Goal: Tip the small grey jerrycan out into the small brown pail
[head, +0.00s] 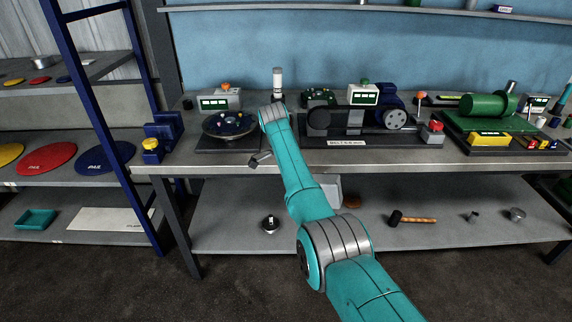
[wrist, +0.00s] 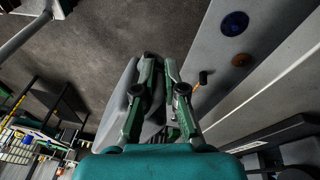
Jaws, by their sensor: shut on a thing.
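In the wrist view my gripper (wrist: 160,62) shows both green-and-dark fingers reaching forward. They are shut on a grey, smooth-sided body, which I take for the small grey jerrycan (wrist: 116,100). Much of it lies left of the fingers, and part shows between them. Its mouth and contents cannot be made out. I cannot surely identify the small brown pail.
The workbench (head: 240,171) carries machines and a dark round dish (head: 228,124). Its lower shelf (head: 385,234) holds a mallet (head: 412,218), small metal parts and a pale box (head: 330,188) partly behind my arm. A blue upright frame (head: 103,130) stands left.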

